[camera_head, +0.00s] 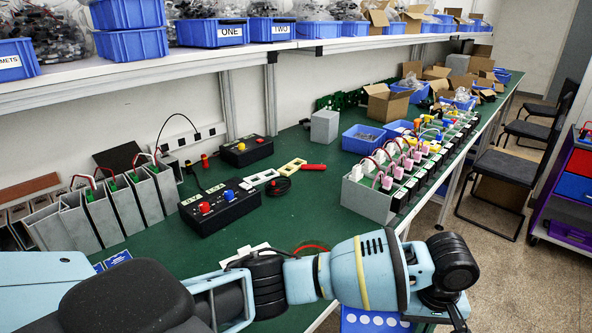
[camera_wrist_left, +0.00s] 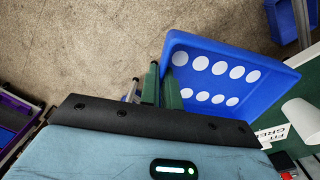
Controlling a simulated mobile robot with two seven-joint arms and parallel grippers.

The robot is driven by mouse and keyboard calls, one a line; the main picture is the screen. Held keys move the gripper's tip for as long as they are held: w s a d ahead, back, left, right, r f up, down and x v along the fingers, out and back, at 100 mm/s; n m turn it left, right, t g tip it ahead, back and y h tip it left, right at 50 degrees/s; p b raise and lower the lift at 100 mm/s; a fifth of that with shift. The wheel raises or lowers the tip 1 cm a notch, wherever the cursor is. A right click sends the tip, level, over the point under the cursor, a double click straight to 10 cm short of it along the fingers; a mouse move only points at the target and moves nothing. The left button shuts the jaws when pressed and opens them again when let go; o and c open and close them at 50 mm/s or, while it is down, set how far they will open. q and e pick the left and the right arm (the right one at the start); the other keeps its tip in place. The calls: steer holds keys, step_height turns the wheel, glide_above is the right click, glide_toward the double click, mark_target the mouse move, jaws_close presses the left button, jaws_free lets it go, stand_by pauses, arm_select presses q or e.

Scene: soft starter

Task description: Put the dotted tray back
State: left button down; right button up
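The dotted tray (camera_wrist_left: 248,52) is a blue tray with two rows of white dots on its inner face. It shows tilted in the left wrist view, over the floor beside the bench edge. In the head view, part of the dotted tray (camera_head: 352,326) shows at the bottom edge, below my left arm. My left gripper (camera_wrist_left: 161,76) has its green fingers at the tray's near left wall, one on each side of it, and appears shut on that wall. The fingertips are partly hidden by the tray. My right gripper is in neither view.
The green bench (camera_head: 290,222) carries grey bins (camera_head: 122,205), black control boxes (camera_head: 222,205), a grey rack of connectors (camera_head: 368,199) and blue bins (camera_head: 363,138). A shelf (camera_head: 180,62) runs above. Chairs (camera_head: 503,165) and a drawer cart (camera_head: 572,185) stand right of the aisle.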

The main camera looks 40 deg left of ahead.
mark_target(359, 323)
arm_select(q)
steer(key=s+a+r+m, duration=0.1)
steer(key=a, duration=0.2)
steer(key=s+a+r+m, duration=0.1)
steer(key=a, duration=0.3)
steer(key=s+a+r+m, duration=0.1)
steer(key=a+r, duration=0.1)
steer(key=a, duration=0.2)
steer(key=shift+s+a, duration=0.15)
steer(key=shift+s, duration=0.15)
steer(key=s+a+r+m, duration=0.2)
steer(key=s+a, duration=0.3)
steer(key=shift+r+m, duration=0.15)
steer(key=shift+m, duration=0.25)
